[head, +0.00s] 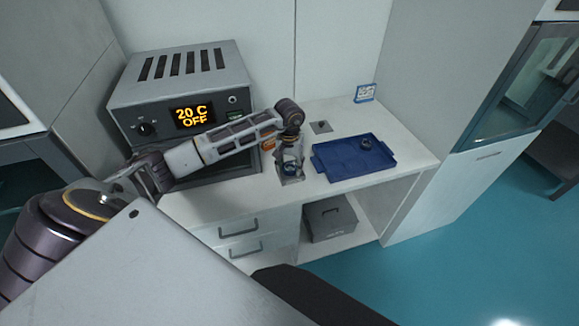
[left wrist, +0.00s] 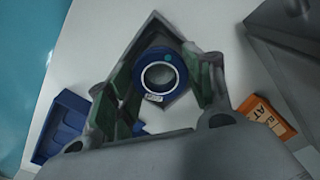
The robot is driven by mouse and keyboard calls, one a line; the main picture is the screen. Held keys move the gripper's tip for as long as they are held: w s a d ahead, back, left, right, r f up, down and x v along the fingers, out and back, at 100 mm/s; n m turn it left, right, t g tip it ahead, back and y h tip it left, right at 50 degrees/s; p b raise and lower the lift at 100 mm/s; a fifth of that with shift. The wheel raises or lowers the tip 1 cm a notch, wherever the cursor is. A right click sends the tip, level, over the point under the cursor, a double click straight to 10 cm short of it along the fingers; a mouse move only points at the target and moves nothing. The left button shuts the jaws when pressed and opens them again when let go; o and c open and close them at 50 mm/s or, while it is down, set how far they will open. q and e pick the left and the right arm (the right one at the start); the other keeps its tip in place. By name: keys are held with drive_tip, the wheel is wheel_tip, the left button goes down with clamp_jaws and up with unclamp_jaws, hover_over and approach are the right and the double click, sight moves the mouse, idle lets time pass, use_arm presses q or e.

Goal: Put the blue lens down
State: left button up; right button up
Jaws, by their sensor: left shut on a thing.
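In the head view, my left gripper (head: 290,160) points down over the front of the white counter, left of the blue tray. The lens shows there as a small dark blue ring (head: 290,169), partly hidden by the fingers. A small grey square holder (head: 292,181) is directly below it; I cannot tell whether the lens touches it. My right gripper is not in view.
The blue tray (head: 334,171) holds a dark ring (head: 366,143). A grey heater box (head: 185,75) reading "20 C OFF" stands at the left. An orange labelled box (left wrist: 267,117) lies near the gripper. A small blue-white sign (head: 365,93) stands at the back.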

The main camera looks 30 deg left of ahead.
use_arm(q)
drive_tip(key=shift+s+d+f, duration=0.1)
drive_tip(key=shift+s+f, duration=0.15)
drive_tip(key=shift+f, duration=0.3)
drive_tip(key=shift+s+d+f, duration=0.1)
drive_tip(key=shift+s+f, duration=0.15)
drive_tip(key=shift+f, duration=0.25)
drive_tip(key=o, duration=0.9)
drive_tip(key=shift+o, duration=1)
drive_tip(key=shift+w+f, duration=0.1)
drive_tip(key=shift+w, duration=0.1)
drive_tip(key=shift+w+a+f+g, duration=0.1)
drive_tip(key=shift+w+f+g, duration=0.1)
drive_tip(key=shift+g, duration=0.1)
drive_tip(key=shift+r, duration=0.15)
drive_tip(key=shift+r, duration=0.2)
drive_tip(key=shift+r, duration=0.1)
